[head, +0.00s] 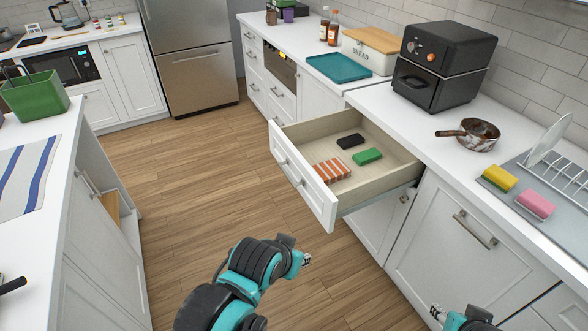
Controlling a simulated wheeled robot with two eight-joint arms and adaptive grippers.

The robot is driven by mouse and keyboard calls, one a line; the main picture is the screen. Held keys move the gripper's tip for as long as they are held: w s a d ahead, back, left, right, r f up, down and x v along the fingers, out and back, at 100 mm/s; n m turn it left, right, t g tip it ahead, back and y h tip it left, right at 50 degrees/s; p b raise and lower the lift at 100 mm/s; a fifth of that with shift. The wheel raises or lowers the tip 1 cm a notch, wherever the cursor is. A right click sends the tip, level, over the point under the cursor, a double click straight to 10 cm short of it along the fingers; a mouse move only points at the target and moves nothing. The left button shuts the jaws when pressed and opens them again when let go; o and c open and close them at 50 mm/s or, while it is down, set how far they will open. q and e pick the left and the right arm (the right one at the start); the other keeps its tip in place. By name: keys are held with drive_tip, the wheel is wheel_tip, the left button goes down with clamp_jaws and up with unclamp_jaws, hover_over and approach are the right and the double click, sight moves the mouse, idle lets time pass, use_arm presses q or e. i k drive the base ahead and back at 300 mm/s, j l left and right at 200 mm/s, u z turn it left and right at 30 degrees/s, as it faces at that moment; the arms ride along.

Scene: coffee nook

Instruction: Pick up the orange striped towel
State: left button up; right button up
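The orange striped towel (332,170) is a small folded piece with orange and white stripes. It lies flat in the open drawer (372,188), near the drawer's front panel. My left gripper (306,258) is above the floor in front of the drawer, lower in the picture than the towel and apart from it. Its fingers are too small to tell whether they are open. My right gripper (436,312) shows at the bottom edge, in front of the lower cabinets and far from the towel. Its finger state is also unclear.
A black item (350,141) and a green sponge (367,156) lie in the drawer near the towel. The drawer front (301,178) stands out over the floor. A black air fryer (443,62), a pan (470,135) and a dish rack (560,170) stand on the right counter.

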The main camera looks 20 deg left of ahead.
sight(333, 170)
drive_tip(key=i+j+z, duration=0.25)
drive_tip(key=i, duration=0.25)
drive_tip(key=i+j+z, duration=0.25)
drive_tip(key=i+j, duration=0.2)
